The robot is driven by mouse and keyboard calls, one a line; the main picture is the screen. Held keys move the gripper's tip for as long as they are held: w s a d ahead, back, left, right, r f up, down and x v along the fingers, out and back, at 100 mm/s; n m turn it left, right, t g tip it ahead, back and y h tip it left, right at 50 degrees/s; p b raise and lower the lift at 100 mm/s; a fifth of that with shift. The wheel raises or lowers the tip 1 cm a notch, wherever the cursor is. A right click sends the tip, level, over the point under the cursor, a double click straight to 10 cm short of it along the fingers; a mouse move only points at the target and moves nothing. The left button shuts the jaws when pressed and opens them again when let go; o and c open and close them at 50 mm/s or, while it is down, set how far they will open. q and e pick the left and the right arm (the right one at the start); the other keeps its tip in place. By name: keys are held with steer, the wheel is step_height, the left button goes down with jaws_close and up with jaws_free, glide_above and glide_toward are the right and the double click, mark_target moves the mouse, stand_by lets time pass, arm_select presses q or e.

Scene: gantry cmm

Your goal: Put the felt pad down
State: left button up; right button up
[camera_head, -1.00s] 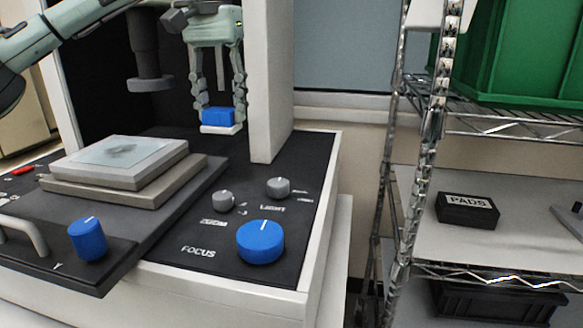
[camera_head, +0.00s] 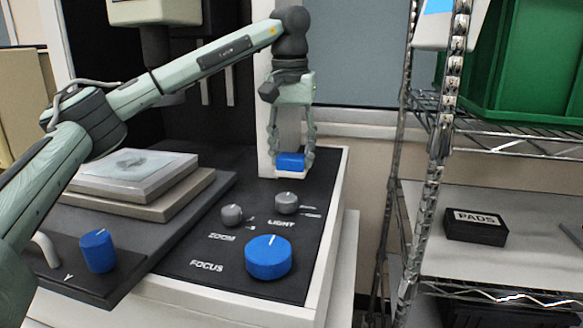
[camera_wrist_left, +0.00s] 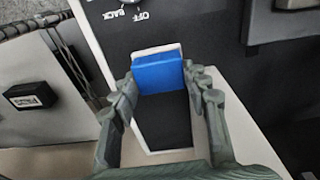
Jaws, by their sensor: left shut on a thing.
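The felt pad is a white pad with a blue block-shaped grip (camera_head: 291,162) on top. My left gripper (camera_head: 292,160) is shut on the blue grip, in front of the machine's white column. The white pad (camera_head: 291,174) shows below the fingers, over the back right of the black control panel. In the left wrist view the blue grip (camera_wrist_left: 158,73) sits between the fingertips of the gripper (camera_wrist_left: 160,82). I cannot tell whether the pad touches the panel. My right gripper is out of view.
The panel carries a blue focus knob (camera_head: 268,257), a zoom knob (camera_head: 232,215) and a light knob (camera_head: 287,203). A stacked stage (camera_head: 135,172) with a glass plate stands left. A black box labelled PADS (camera_head: 476,226) sits on the wire shelf at right, below a green bin (camera_head: 535,60).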

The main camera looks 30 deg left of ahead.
mark_target(291, 155)
arm_select(q)
steer(key=shift+f, duration=1.65)
steer(key=shift+f, duration=0.2)
steer(key=o, duration=1.5)
steer(key=shift+r, duration=0.15)
steer(key=r, duration=0.8)
steer(key=s+r, duration=0.1)
steer(key=r, duration=0.3)
steer(key=shift+d, duration=0.1)
